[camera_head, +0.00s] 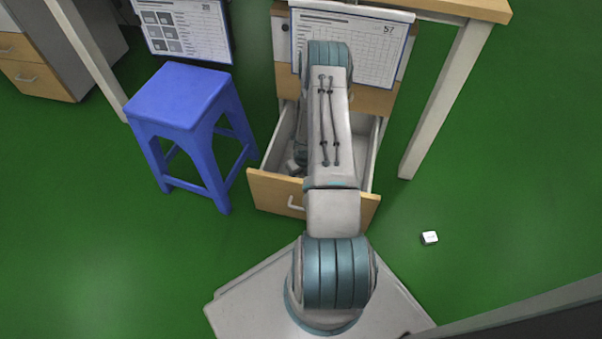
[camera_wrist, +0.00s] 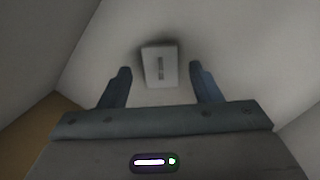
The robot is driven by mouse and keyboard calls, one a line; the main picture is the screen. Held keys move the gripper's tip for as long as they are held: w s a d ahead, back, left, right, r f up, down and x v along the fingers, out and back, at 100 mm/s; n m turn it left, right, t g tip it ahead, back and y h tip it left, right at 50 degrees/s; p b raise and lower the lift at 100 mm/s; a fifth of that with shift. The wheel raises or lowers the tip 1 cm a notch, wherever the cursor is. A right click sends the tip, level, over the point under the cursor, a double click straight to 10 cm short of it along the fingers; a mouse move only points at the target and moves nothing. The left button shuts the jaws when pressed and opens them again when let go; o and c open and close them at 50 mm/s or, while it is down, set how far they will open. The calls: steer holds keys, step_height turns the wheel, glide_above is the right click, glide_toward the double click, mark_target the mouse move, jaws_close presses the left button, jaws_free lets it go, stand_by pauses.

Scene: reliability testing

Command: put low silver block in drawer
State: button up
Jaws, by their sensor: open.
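The drawer (camera_head: 272,186) is pulled open under the desk, with my arm reaching over it. In the wrist view, a small flat silver-grey block (camera_wrist: 160,66) with dark marking on top lies on the drawer's pale bottom (camera_wrist: 225,45). My gripper (camera_wrist: 160,82) is open and empty, down inside the drawer. The block lies just beyond and between its fingertips, apart from both fingers. In the head view my arm hides most of the drawer's inside.
A small white block (camera_head: 429,238) lies on the green floor right of the drawer. A blue stool (camera_head: 183,97) stands left of the drawer. A desk leg (camera_head: 445,100) stands on the right. Printed sheets (camera_head: 385,45) hang above the drawer.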

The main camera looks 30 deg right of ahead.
steer(key=s+a+r+m+h+p, duration=0.1)
steer(key=a+r+m+h+p, duration=0.15)
steer(key=r+m, duration=1.1)
steer(key=a+r+m+h+p, duration=0.1)
steer(key=a+r+m+p, duration=0.2)
steer(key=r, duration=2.1)
steer(key=s+a+r+m+y, duration=0.3)
steer(key=s+a+r+m, duration=1.2)
steer(key=s+a+m, duration=0.3)
steer(key=shift+m+g+y, duration=0.3)
steer(key=shift+m+y, duration=0.05)
steer(key=shift+m, duration=0.1)
steer(key=shift+r, duration=0.1)
